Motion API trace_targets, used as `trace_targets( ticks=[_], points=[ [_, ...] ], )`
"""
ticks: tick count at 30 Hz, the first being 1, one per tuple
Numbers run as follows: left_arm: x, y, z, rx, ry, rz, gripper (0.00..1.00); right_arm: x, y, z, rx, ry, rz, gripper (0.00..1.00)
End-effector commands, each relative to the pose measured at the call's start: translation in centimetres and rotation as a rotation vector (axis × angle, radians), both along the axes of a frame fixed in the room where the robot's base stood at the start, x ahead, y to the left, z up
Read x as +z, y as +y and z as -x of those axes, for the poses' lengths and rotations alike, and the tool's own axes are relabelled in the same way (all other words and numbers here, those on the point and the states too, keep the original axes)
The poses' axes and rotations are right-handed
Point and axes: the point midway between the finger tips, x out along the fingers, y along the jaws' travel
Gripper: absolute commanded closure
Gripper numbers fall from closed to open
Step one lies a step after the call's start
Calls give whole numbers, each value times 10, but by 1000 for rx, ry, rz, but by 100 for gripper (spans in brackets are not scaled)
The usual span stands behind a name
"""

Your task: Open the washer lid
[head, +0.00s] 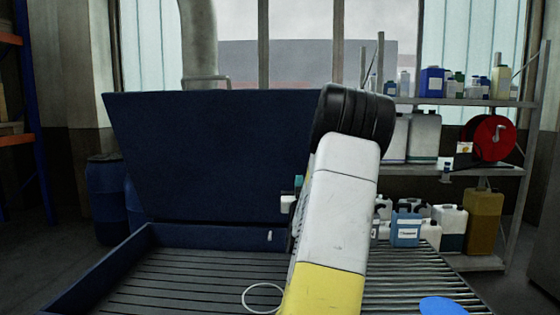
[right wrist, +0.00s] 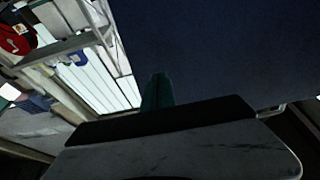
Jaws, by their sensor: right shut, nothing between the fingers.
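The washer lid (head: 210,150) is a large dark blue panel. It stands raised at the back of the washer, leaning slightly, with the dark blue basin (head: 110,268) and its slatted floor open in front. My right arm crosses the middle of the head view and hides the lid's right edge. My right gripper (head: 298,182), teal at the tip, is shut and empty near the lid's lower right part. In the right wrist view the teal fingers (right wrist: 157,92) point along the dark lid face (right wrist: 220,50); I cannot tell whether they touch it. My left gripper is not in view.
A shelf (head: 455,102) with bottles and canisters and a red reel (head: 493,138) stands behind on the right. Blue drums (head: 105,190) stand at the left. A pale ring (head: 262,298) and a blue round object (head: 442,306) lie in front.

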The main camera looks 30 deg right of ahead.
Motion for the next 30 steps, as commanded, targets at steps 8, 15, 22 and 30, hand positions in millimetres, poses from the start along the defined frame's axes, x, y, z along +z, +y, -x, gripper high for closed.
trace_targets(
  ticks=[8, 15, 22, 30],
  points=[
    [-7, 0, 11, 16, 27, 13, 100, 8, -19, -12, -15, -25, 13, 100],
    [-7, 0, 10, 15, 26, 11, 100, 25, -49, -50, -16, -24, 11, 100],
    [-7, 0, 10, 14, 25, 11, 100, 40, -73, -82, -16, -24, 11, 100],
    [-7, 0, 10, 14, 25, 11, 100, 47, -85, -100, -15, -22, 11, 100]
  ],
)
